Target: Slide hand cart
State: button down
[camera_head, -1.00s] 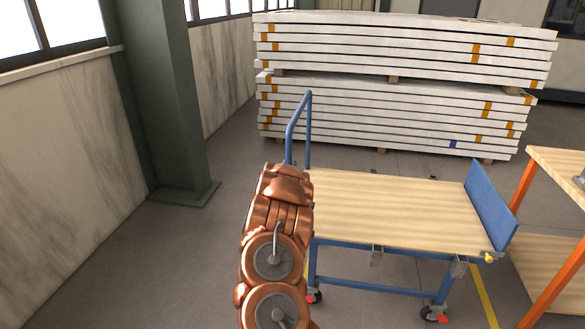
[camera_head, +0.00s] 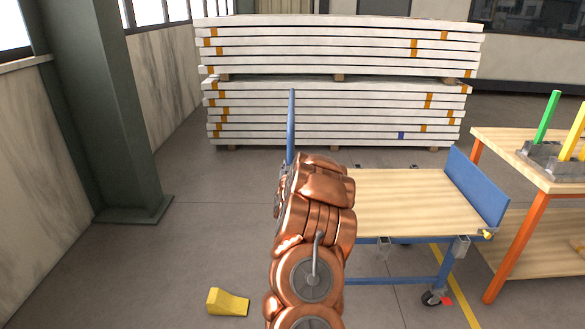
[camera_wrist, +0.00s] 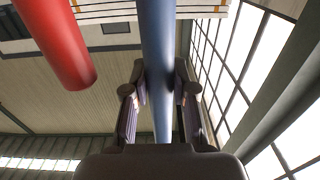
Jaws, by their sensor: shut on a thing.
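The hand cart has a light wooden deck (camera_head: 405,200), a blue frame and a blue end panel (camera_head: 476,186) at its right end. Its blue handle (camera_head: 291,125) rises at the left end, mostly hidden behind my copper-coloured arm. In the wrist view the blue handle bar (camera_wrist: 157,65) runs between the two fingers of my gripper (camera_wrist: 160,90), which is shut on it. In the head view my gripper is largely hidden by the arm. A caster (camera_head: 433,298) with a red tab shows under the cart's right end.
A wooden-topped table (camera_head: 500,145) with orange legs stands close to the cart's right end. A yellow wedge (camera_head: 228,302) lies on the floor at the lower left. Stacked white panels (camera_head: 330,110) stand behind. A green column (camera_head: 95,110) stands at left. Floor between is clear.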

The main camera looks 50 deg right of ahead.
jog(key=c, duration=0.9)
grip_release()
jog(key=shift+v, duration=6)
